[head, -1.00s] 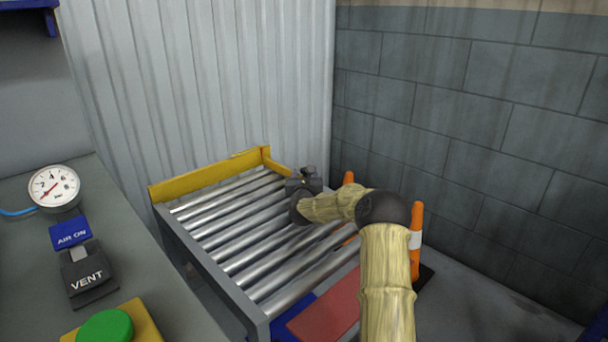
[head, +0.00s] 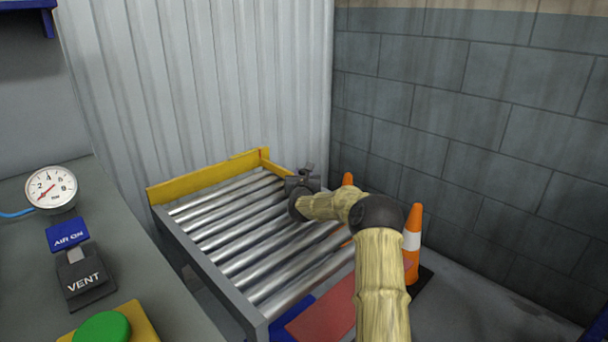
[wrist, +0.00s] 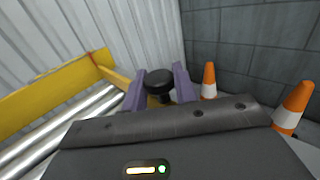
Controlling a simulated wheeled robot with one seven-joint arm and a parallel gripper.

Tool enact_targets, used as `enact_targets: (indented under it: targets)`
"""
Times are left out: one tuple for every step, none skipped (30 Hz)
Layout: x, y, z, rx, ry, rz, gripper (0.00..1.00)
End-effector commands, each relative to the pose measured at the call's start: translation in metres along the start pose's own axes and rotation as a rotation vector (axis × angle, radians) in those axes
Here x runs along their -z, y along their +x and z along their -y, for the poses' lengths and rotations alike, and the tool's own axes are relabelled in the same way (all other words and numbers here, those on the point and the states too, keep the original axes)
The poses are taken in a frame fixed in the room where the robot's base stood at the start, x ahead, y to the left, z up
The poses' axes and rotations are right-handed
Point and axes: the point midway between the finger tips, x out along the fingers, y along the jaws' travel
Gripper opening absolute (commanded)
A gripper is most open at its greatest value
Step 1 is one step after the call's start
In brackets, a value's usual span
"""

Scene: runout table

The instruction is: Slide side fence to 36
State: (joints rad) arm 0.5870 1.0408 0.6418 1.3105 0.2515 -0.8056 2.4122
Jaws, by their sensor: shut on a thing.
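The yellow side fence (head: 210,174) runs along the far end of the roller table and turns a corner at the back right. In the wrist view the fence (wrist: 50,88) is at the left, and a short yellow arm of it reaches toward my gripper. My gripper (wrist: 160,88) has its two purple fingers on either side of a round black knob (wrist: 160,78), shut on it. In the head view my gripper (head: 304,180) is at the table's far right corner, and my arm hides the knob. No scale or number 36 is readable.
Bare metal rollers (head: 250,225) fill the table. Orange cones (head: 412,240) stand to the right by the block wall. A ribbed metal wall is close behind the fence. A grey bench with a gauge (head: 51,188) and VENT switch (head: 84,278) is at left.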

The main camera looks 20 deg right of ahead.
Motion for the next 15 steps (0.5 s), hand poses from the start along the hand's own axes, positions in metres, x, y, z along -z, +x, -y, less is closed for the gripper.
enact_targets:
  targets:
    - [0.002,-0.003,-0.006,-0.002,0.002,0.0,0.0]
    - [0.002,-0.005,-0.009,-0.003,0.003,0.001,0.0]
    - [0.002,-0.009,-0.016,-0.005,0.004,0.0,0.0]
    - [0.002,-0.013,-0.021,-0.006,0.003,0.0,0.0]
    - [0.002,-0.015,-0.024,-0.006,0.002,0.001,0.0]
    - [0.002,-0.018,-0.029,-0.006,0.003,0.0,0.0]
    - [0.002,-0.02,-0.031,-0.006,0.003,-0.001,0.0]
    - [0.001,-0.021,-0.032,-0.005,0.002,-0.001,0.0]
    - [0.001,-0.022,-0.033,-0.004,0.001,0.0,0.0]
    - [0.0,-0.022,-0.032,-0.003,0.001,0.0,0.0]
    - [0.0,-0.021,-0.031,-0.002,0.0,0.0,0.0]
    - [0.0,-0.021,-0.03,-0.002,0.0,0.0,0.0]
    - [0.0,-0.021,-0.03,-0.001,0.0,0.0,0.0]
    - [0.0,-0.021,-0.03,-0.001,0.0,0.0,0.0]
    - [0.0,-0.021,-0.03,-0.001,0.0,0.0,0.0]
